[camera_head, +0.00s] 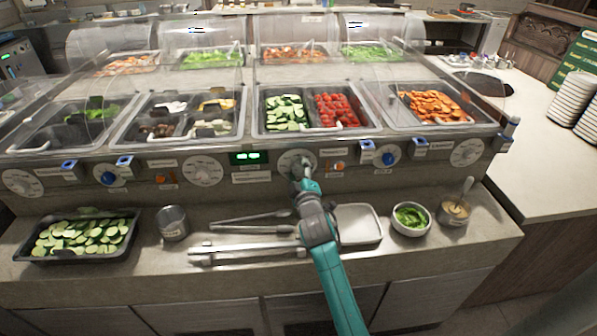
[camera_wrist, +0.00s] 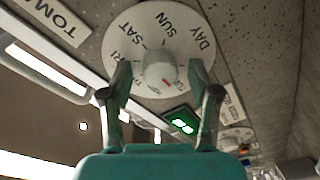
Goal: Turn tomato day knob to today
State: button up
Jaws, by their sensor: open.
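The day knob (camera_wrist: 160,66) is a round pale knob with a small red mark, on a white dial (camera_wrist: 185,38) printed SAT, SUN and DAY; other letters are partly hidden. A label starting TOM (camera_wrist: 58,18) sits beside it in the wrist view. In the head view the dial (camera_head: 291,158) is on the front panel below the tomato pan (camera_head: 338,110). My gripper (camera_wrist: 160,82) is open, with one finger on each side of the knob and visible gaps between. In the head view my gripper (camera_head: 303,178) covers part of the dial.
A lit green display (camera_head: 250,157) and other dials (camera_head: 202,170) line the panel. Tongs (camera_head: 245,229), a white tray (camera_head: 358,224), a bowl of greens (camera_head: 411,219), a sauce cup (camera_head: 454,212), a metal cup (camera_head: 173,222) and a cucumber tray (camera_head: 120,252) stand on the ledge.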

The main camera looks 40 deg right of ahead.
jog(key=c, duration=1.2)
jog(key=shift+o, duration=0.2)
jog(key=shift+m, duration=0.4)
jog(key=m, duration=0.3)
jog(key=shift+m, duration=0.4)
jog(key=shift+m+h, duration=0.3)
jog(key=shift+m, duration=1.9)
